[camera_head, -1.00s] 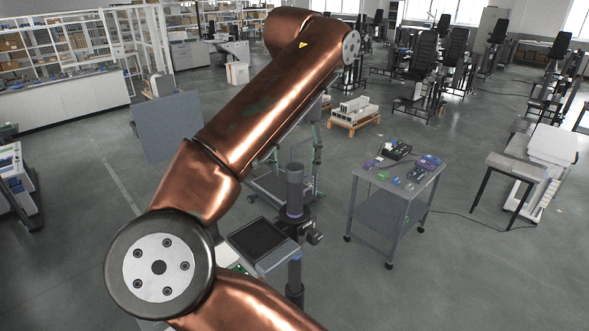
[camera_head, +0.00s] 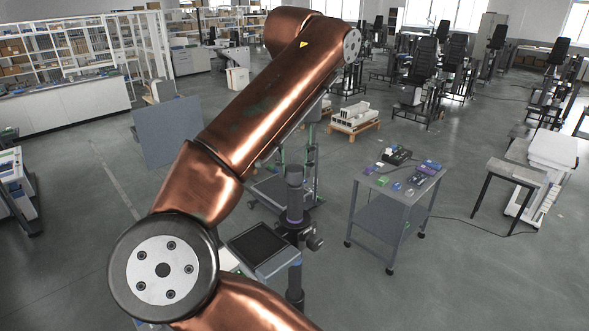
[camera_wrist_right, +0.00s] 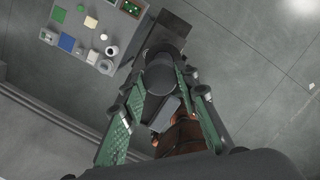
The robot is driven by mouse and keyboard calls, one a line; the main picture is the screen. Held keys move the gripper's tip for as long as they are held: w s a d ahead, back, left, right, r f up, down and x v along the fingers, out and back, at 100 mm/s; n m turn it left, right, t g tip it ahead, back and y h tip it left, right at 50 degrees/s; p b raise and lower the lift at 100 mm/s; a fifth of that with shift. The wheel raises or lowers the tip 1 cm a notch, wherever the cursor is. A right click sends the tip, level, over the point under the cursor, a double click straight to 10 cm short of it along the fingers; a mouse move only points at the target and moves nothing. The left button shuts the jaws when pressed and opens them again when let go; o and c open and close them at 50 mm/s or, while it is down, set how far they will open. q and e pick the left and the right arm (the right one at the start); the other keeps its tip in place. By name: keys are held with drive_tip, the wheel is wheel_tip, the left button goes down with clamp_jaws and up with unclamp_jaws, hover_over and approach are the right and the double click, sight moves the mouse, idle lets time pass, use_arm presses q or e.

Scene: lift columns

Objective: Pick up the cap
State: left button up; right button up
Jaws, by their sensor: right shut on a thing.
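My right gripper (camera_wrist_right: 160,82) shows in the right wrist view, with green-faced fingers on both sides of a dark rounded piece. It is shut on this piece, which I take to be the cap (camera_wrist_right: 160,72). A smaller grey block-like part (camera_wrist_right: 165,114) shows between the fingers, closer to the camera. In the head view a dark upright column (camera_head: 295,185) with a purple ring stands beyond the large copper arm, which is mine. My left gripper is not seen.
A grey wheeled table (camera_head: 395,205) with small coloured items stands to the right in the head view. A dark-topped stand (camera_head: 258,243) is near the column. A grey panel (camera_head: 168,130) stands at left. Open floor lies around the wheeled table.

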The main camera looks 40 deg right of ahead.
wheel_tip(320, 180, up, 2)
drive_tip(key=shift+r, duration=0.15)
drive_tip(key=s+a+r+p, duration=0.1)
drive_tip(key=s+a+r, duration=0.8)
drive_tip(key=s+r, duration=0.1)
drive_tip(key=shift+a, duration=0.35)
drive_tip(key=shift+s+r+p, duration=0.1)
drive_tip(key=shift+r+p, duration=0.35)
idle(0.5)
